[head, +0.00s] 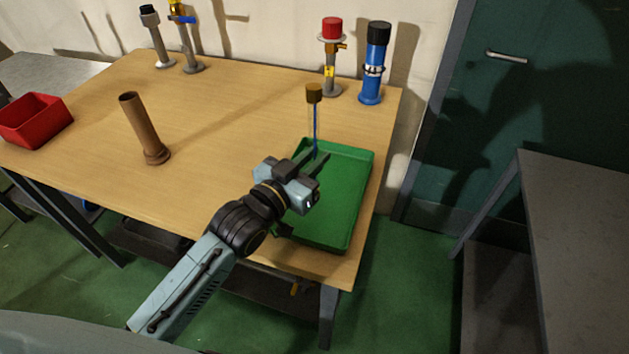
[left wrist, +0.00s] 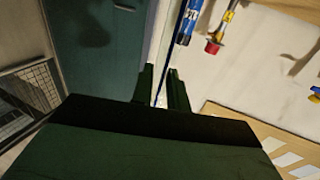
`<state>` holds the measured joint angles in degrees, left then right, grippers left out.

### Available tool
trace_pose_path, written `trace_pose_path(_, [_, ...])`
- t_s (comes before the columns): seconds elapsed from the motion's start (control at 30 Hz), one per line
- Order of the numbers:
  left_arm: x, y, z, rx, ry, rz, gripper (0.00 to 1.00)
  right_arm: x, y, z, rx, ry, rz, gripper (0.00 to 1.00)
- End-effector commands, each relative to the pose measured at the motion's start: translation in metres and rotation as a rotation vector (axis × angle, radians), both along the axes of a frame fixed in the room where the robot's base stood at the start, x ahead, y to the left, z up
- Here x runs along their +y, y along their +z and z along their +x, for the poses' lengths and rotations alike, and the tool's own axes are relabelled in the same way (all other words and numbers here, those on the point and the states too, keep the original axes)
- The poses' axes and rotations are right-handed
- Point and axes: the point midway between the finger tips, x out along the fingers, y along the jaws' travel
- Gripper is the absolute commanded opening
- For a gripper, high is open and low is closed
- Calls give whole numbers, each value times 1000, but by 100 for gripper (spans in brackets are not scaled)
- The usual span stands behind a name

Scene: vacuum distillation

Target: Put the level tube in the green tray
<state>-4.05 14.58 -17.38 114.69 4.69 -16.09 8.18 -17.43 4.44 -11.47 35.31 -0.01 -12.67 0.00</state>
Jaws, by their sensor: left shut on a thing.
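The level tube (head: 315,122) is a thin clear tube with a blue line and a brown cap at its top. My left gripper (head: 316,156) is shut on its lower part and holds it about upright. The tube shows as a dark blue line (left wrist: 175,50) between the fingers in the left wrist view (left wrist: 161,92). The green tray (head: 346,205) lies on the right part of the table; the gripper and tube are over its back left part in the head view. I cannot tell whether the tube's bottom touches the tray. My right gripper is not in view.
A brown pipe (head: 141,125) stands on the wooden table (head: 225,115). A red bin (head: 36,120) is at the left. Two valve fittings stand at the back left; a red-topped valve (head: 331,60) and a blue cylinder (head: 373,70) stand behind the tray. The table's middle is clear.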

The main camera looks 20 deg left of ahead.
Motion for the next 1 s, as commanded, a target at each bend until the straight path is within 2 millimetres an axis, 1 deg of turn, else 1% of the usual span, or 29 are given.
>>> trace_pose_path(0.03, [0, -6, 0, -2, 0, -1, 0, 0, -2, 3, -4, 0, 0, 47])
trace_pose_path(0.17, [0, -14, 0, -2, 1, -1, 0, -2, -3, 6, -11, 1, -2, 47])
trace_pose_path(0.4, [0, -45, 0, -3, 1, 0, 0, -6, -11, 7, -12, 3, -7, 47])
trace_pose_path(0.6, [0, -46, 0, -4, 1, 0, 0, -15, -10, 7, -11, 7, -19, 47])
trace_pose_path(0.8, [0, -50, 0, -4, 1, 0, 0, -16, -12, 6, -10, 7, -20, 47])
trace_pose_path(0.83, [0, -50, 0, -3, 1, 0, 20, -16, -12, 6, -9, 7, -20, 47])
trace_pose_path(0.97, [0, -49, 0, -2, 1, 0, 37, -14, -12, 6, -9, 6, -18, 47])
trace_pose_path(1.0, [0, -49, 0, -2, 1, 0, 38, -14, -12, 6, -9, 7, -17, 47])
